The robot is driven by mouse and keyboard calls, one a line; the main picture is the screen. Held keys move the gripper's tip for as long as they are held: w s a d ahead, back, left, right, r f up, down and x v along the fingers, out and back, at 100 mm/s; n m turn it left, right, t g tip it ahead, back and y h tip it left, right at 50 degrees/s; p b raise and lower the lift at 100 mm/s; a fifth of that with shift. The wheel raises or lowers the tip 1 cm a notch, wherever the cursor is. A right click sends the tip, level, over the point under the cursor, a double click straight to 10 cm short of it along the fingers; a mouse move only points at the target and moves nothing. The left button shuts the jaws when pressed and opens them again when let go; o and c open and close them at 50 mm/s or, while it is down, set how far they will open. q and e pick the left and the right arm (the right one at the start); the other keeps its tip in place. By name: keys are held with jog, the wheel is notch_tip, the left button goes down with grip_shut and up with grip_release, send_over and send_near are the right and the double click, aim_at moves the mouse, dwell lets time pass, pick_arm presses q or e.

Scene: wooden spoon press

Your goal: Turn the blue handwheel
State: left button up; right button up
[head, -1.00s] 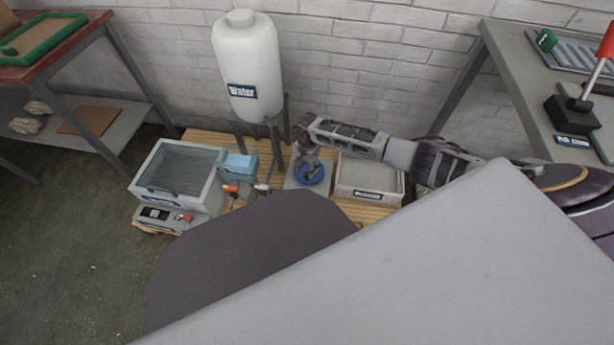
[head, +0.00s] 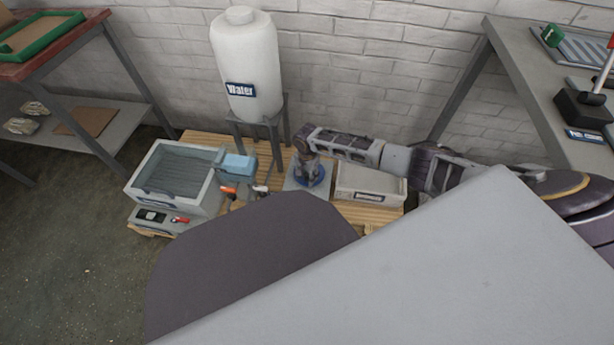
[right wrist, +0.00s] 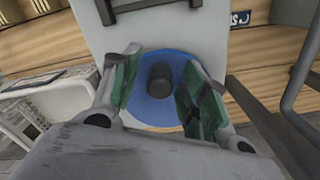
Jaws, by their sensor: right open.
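The blue handwheel (head: 309,181) lies flat on a grey plate, below the end of my right arm in the head view. In the right wrist view the blue handwheel (right wrist: 152,108) is a disc with a dark round hub at its middle. My right gripper (right wrist: 160,85) is open, with its green-padded fingers on either side of the hub and over the disc. I cannot tell whether the fingers touch it. In the head view my right gripper (head: 307,168) points down over the wheel and hides part of it. My left gripper is not in view.
A white water tank (head: 246,60) on a grey stand is behind the wheel. A pale box (head: 370,183) sits close to its right. A grey basin (head: 172,180) and a light blue box (head: 238,164) are to the left, with orange-handled valves between.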

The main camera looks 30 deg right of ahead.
jog(key=shift+c, duration=1.4)
grip_shut()
jog(key=shift+p, duration=0.3)
